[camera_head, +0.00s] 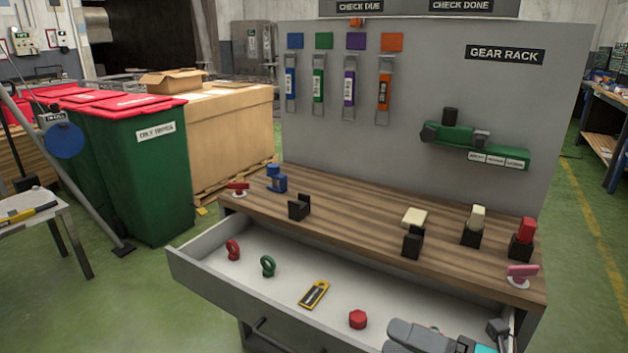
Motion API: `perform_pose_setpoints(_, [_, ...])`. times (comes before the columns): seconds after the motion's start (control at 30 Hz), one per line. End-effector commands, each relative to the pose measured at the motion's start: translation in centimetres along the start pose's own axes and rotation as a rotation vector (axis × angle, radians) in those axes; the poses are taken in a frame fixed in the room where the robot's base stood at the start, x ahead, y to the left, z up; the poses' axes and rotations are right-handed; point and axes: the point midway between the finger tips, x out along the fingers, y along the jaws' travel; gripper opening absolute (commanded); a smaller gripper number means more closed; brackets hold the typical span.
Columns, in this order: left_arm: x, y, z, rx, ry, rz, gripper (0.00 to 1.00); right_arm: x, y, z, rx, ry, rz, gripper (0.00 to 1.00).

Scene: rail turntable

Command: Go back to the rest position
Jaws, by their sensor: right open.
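My right gripper (462,343) shows at the bottom edge, right of the middle, over the right part of the open drawer (205,262). Grey and black parts of it show, with a small teal patch. The bottom edge cuts it off, and I see nothing held in it. Its jaws are open. My left gripper is not in view.
The drawer under the wooden bench top (345,222) holds a red ring (232,250), green ring (268,266), yellow-black tool (314,294) and red knob (358,319). Several black holders stand on the bench. The grey gear rack panel (400,60) rises behind. Floor at left is partly clear.

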Motion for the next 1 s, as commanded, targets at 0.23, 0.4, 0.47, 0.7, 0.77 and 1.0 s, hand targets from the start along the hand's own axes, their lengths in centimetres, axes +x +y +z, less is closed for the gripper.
perform_pose_setpoints(0.23, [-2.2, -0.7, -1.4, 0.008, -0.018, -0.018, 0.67, -4.0, -4.7, 2.0, 0.942, -0.676, 0.081, 0.66])
perform_pose_setpoints(0.4, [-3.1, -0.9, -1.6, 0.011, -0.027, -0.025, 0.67, -7.9, -10.7, -3.1, 1.499, -1.032, 0.028, 0.66])
perform_pose_setpoints(0.47, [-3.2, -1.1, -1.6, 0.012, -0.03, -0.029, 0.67, -8.7, -12.1, -5.2, 1.641, -1.115, 0.003, 0.66])
perform_pose_setpoints(0.7, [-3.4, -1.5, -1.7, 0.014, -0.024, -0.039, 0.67, -9.8, -14.0, -9.2, 1.868, -1.239, -0.044, 0.66])
perform_pose_setpoints(0.77, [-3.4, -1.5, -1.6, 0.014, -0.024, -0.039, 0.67, -9.8, -14.1, -9.3, 1.871, -1.241, -0.045, 0.66])
perform_pose_setpoints(1.0, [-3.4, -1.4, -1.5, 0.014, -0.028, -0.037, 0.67, -9.8, -14.0, -9.2, 1.865, -1.237, -0.045, 0.66])
